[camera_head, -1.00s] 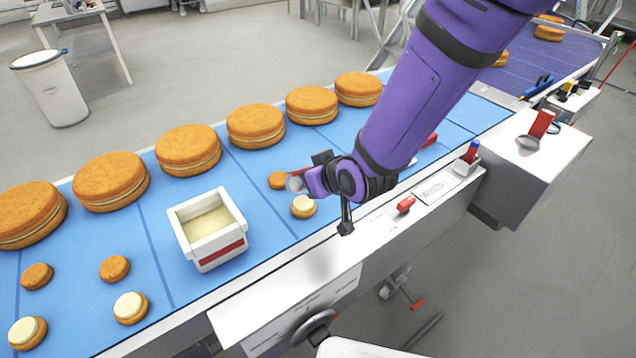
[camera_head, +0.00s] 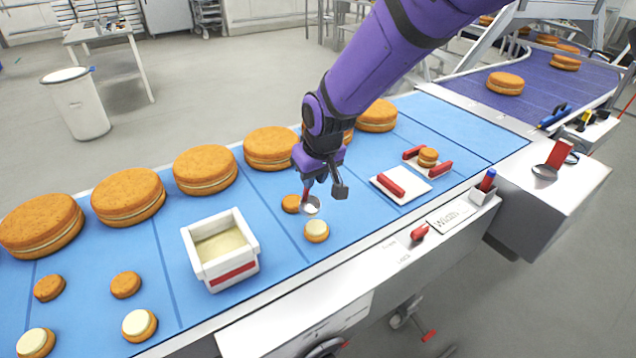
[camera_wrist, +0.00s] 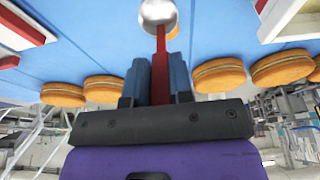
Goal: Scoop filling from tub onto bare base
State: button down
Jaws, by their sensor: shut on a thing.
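My gripper (camera_head: 309,183) is shut on the red handle of a scoop; the handle (camera_wrist: 160,60) shows between the fingers in the wrist view. The scoop's round metal bowl (camera_head: 310,206) hangs low over the blue belt, beside a small bare brown round (camera_head: 291,204) and partly overlapping it in the head view. I cannot tell whether the bowl holds filling. A small round topped with cream filling (camera_head: 316,231) sits just in front. The white tub (camera_head: 250,268) with pale filling (camera_head: 220,245) stands to the left. More small bare rounds (camera_head: 125,285) (camera_head: 49,288) and cream-topped rounds (camera_head: 139,325) (camera_head: 36,343) lie further left.
Several large filled rounds (camera_head: 205,168) line the belt's back edge. A white plate with red bars (camera_head: 392,182) and a small sandwiched round (camera_head: 428,157) lie to the right. A holder (camera_head: 484,193) stands on the front ledge. The belt between tub and scoop is clear.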

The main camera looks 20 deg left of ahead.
jog(key=shift+w+a+r+g+h, duration=0.95)
jog(key=shift+a+r+g+h, duration=0.15)
jog(key=shift+r+h, duration=0.2)
jog(key=shift+f, duration=0.1)
